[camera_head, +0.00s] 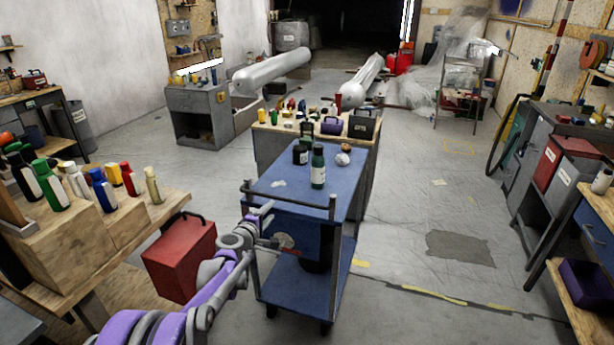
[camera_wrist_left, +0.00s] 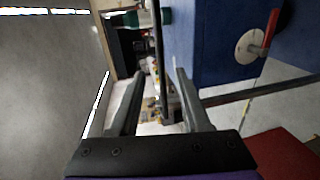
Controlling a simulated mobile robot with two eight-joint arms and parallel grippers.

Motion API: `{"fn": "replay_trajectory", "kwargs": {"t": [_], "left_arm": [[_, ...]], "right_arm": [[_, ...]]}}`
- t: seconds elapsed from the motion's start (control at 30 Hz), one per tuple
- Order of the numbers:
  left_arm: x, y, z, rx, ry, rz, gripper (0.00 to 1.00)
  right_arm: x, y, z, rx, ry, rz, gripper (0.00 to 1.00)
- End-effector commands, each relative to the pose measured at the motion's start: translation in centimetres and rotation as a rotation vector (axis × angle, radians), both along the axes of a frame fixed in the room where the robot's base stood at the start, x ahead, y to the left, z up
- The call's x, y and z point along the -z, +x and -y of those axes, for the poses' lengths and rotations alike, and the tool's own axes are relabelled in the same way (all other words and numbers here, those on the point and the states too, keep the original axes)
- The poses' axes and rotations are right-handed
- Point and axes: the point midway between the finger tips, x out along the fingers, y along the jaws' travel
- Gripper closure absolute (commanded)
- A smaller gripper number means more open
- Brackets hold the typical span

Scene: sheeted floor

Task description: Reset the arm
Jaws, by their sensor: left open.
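My left arm (camera_head: 190,310), purple and grey, comes in from the lower left. My left gripper (camera_head: 263,213) is at the near left corner of the blue cart (camera_head: 279,187), beside its upright posts. In the left wrist view the two fingers of this gripper (camera_wrist_left: 160,85) are spread apart with nothing between them. The cart's blue side (camera_wrist_left: 205,45) is just to the right there. I cannot tell whether the gripper touches the cart. My right gripper is not in view.
The cart top holds a dark green bottle (camera_head: 318,166), a small black jar (camera_head: 300,154) and a whitish item (camera_head: 343,156). A red toolbox (camera_head: 180,257) stands left of the cart. A wooden bench (camera_head: 160,209) with several bottles is at left. The floor right of the cart is clear.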

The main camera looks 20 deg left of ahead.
Motion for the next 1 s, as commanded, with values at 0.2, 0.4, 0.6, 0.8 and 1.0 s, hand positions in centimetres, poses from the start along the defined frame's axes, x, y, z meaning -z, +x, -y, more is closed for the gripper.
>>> {"fn": "replay_trajectory", "kwargs": {"t": [0.2, 0.4, 0.6, 0.8, 1.0], "left_arm": [[-2.0, -2.2, 3.2, 0.08, 0.091, -0.031, 0.53], [-4.8, -10.2, 10.6, 0.305, 0.356, -0.133, 0.53], [-4.6, -21.0, 15.6, 0.534, 0.647, -0.266, 0.53], [-2.1, -32.6, 17.0, 0.731, 0.938, -0.42, 0.53], [1.1, -41.7, 15.4, 0.862, 1.181, -0.568, 0.53]], "right_arm": [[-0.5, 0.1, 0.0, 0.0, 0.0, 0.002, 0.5], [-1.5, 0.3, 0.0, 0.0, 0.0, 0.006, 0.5], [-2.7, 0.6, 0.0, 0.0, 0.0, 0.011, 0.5], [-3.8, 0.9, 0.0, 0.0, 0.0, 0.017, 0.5], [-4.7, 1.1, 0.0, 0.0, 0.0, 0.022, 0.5]]}}
